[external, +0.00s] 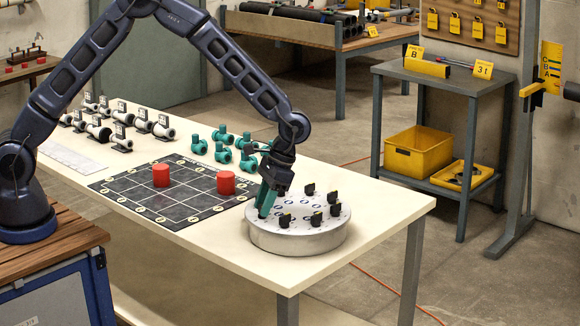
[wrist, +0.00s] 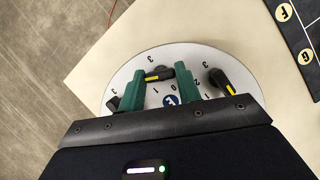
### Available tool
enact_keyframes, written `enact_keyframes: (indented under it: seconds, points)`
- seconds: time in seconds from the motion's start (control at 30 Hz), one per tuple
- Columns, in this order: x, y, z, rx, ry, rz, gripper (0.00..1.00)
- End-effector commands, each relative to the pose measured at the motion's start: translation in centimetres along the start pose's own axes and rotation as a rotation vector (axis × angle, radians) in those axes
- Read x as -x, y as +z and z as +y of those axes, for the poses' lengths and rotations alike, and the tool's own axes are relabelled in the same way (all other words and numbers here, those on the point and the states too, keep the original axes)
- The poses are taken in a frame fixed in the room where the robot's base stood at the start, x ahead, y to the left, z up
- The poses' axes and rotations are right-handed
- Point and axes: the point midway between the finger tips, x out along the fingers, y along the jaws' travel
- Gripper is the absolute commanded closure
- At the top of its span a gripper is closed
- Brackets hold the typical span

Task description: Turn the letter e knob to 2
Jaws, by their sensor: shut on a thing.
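A round pale dial plate (external: 300,238) stands at the near right end of the table and carries several black knobs in a ring. My gripper (external: 265,209) reaches down to its left side. In the wrist view, my green fingers (wrist: 161,78) stand on both sides of a black knob (wrist: 158,73) with a yellow stripe and are shut on it. The stripe lies nearly across the picture, from finger to finger. Which digit the knob points at cannot be told.
Another black knob (wrist: 226,84) sits close right of my fingers. A dark grid board (external: 140,184) with two red cylinders (external: 226,183) lies left of the dial plate. Teal valves (external: 222,154) stand behind it. The table's right end is clear.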

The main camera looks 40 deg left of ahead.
Motion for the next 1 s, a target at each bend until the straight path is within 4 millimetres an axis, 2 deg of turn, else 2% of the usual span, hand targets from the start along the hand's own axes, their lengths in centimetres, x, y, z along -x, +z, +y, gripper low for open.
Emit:
enact_keyframes:
  seconds: [0.6,0.63,0.73,1.0]
  points:
    - [0.02,-0.04,0.01,-0.039,-0.016,0.002,0.89]
    - [0.02,-0.03,0.02,-0.039,-0.016,0.002,0.62]
    - [0.02,-0.03,0.02,-0.039,-0.016,0.001,0.45]
    - [0.05,-0.01,0.03,-0.039,-0.016,0.001,0.45]
